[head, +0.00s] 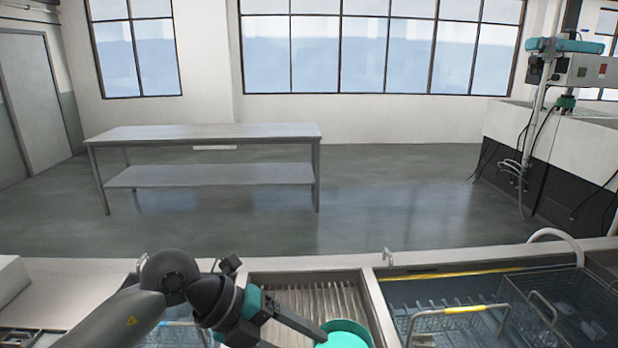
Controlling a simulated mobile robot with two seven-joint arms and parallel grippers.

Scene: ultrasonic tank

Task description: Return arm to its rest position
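My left arm comes in from the lower left and reaches over the front counter. Its gripper (290,333) has dark fingers and a teal band at the wrist, and points down and right. One finger runs toward a round teal object (343,338) at the bottom edge; I cannot tell whether it touches it. The fingertips are partly cut off by the picture's edge, so their grip is unclear. My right arm and gripper are not in view.
A ribbed drain section (318,300) lies under the gripper. To its right are wire baskets (445,318) in a tank with a yellow strip (450,274). A steel table (205,133) stands across the open floor. A white sink unit (560,135) is at right.

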